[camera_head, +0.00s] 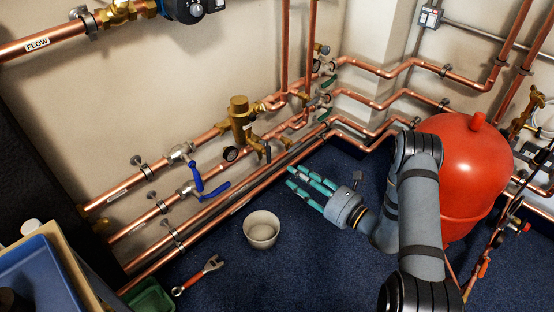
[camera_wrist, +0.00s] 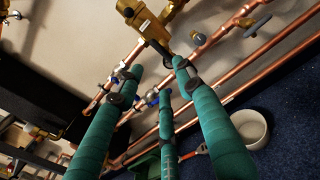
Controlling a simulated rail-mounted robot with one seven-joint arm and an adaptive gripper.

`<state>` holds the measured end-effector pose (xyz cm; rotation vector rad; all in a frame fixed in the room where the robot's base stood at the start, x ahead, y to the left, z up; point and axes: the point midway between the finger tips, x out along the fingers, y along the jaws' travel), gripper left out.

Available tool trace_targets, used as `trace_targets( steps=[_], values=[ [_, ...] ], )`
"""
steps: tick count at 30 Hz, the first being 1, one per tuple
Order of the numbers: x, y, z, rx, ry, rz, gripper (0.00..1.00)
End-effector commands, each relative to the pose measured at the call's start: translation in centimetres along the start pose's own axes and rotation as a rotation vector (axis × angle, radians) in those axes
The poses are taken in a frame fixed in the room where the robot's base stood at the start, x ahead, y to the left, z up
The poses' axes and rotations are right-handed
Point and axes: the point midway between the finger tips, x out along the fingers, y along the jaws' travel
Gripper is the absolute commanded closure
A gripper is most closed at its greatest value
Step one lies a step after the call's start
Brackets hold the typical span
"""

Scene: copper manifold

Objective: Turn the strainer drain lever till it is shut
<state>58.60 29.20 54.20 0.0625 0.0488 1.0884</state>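The brass strainer (camera_head: 239,120) sits on the copper pipes at the wall, left of my gripper. My gripper (camera_head: 308,184) has teal fingers spread apart, empty, over the blue floor, pointing left toward the pipes. The fingers also show in the wrist view (camera_wrist: 160,80). It touches nothing that I can see.
Two blue-handled valves (camera_head: 210,188) are on the pipes to the left. A white bucket (camera_head: 262,229) and a red-handled wrench (camera_head: 199,275) are on the floor. A red tank (camera_head: 468,165) stands behind my arm. Copper pipes run along the wall.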

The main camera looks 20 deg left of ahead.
Motion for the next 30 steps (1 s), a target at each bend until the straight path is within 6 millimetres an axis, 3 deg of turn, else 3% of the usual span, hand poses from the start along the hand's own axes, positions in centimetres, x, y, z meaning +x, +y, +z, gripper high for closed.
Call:
trace_targets(
  steps=[5,21,30],
  values=[
    [0.8,-0.2,0.2,-0.079,-0.01,-0.008,0.63],
    [9.4,-0.1,0.3,-0.079,-0.011,-0.004,0.63],
    [10.4,-0.2,0.4,-0.075,-0.009,-0.007,0.63]
  ],
)
